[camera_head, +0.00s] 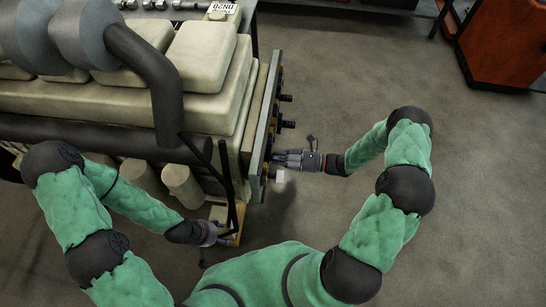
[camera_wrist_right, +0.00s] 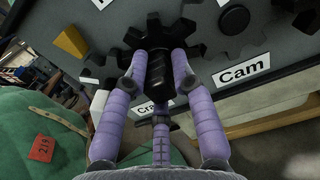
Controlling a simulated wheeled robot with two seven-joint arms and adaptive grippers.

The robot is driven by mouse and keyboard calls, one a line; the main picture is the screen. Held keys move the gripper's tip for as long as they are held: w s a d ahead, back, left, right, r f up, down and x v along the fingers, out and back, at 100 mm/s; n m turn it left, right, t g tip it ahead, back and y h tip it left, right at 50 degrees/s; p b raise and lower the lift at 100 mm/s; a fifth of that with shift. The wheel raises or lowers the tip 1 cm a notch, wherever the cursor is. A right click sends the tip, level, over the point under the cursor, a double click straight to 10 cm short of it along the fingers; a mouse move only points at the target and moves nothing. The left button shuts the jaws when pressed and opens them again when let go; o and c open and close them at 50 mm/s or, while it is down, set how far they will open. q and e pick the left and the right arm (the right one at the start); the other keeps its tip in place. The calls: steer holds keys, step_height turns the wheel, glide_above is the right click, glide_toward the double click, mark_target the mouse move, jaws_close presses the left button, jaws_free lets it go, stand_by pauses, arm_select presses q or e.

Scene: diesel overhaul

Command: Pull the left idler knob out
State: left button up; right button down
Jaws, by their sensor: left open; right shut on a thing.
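The grey panel (camera_head: 262,125) stands nearly edge-on at the engine's front, with black knobs (camera_head: 288,124) sticking out to the right. My right gripper (camera_head: 281,159) reaches toward its face. In the right wrist view, the purple fingers of this gripper (camera_wrist_right: 160,66) are shut around a black knob (camera_wrist_right: 156,78) at the middle of a dark toothed gear (camera_wrist_right: 188,38). The label below it is partly hidden and reads "Cra". The frames do not show whether this is the left idler knob. My left gripper (camera_head: 216,235) is open, low beside the engine's lower corner.
In the wrist view, a "Cam" label (camera_wrist_right: 243,72), another black knob (camera_wrist_right: 233,20) and a yellow wedge (camera_wrist_right: 71,42) are on the panel. The engine (camera_head: 215,110) fills the left of the head view. An orange cabinet (camera_head: 510,45) stands far right. The floor between is clear.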

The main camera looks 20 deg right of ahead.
steer(key=shift+d, duration=0.25)
steer(key=shift+v, duration=0.9)
steer(key=c, duration=0.5)
jaws_free()
steer(key=shift+s, duration=0.1)
steer(key=v, duration=0.7)
